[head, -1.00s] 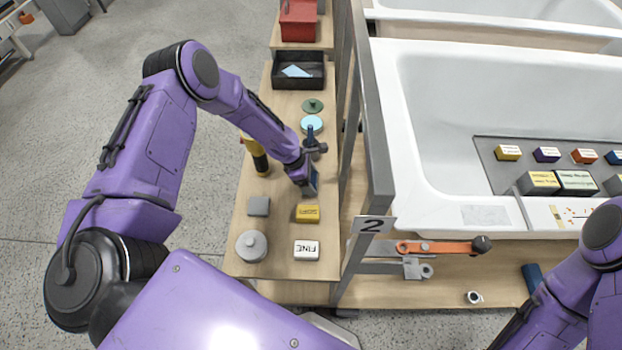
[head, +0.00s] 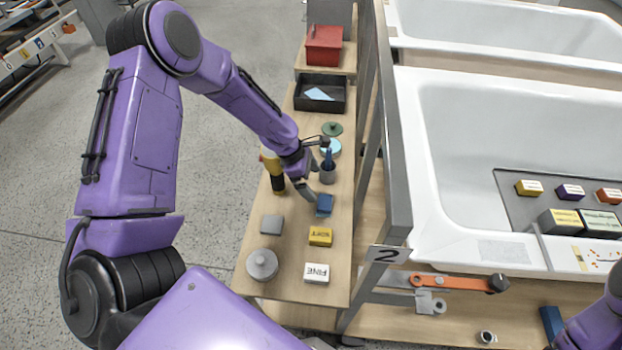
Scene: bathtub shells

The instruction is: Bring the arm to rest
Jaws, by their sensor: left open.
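My left arm comes in from the left over the wooden bench (head: 262,225). Its left gripper (head: 314,182) is open and empty, just above and behind a blue block (head: 324,205) that lies on the bench. The gripper appears apart from the block. A yellow-and-black bottle (head: 275,180) stands close to the left of the gripper, and a dark cup with a blue tool (head: 328,170) stands close to its right. Part of my right arm shows at the lower right edge; its gripper is out of the picture.
A grey block (head: 271,224), yellow block (head: 320,236), white FINE block (head: 316,273) and grey lidded pot (head: 262,265) sit nearer. A black tray (head: 321,93) and red box (head: 324,46) are farther back. A grey frame post (head: 394,150) and white bathtub (head: 440,200) stand right.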

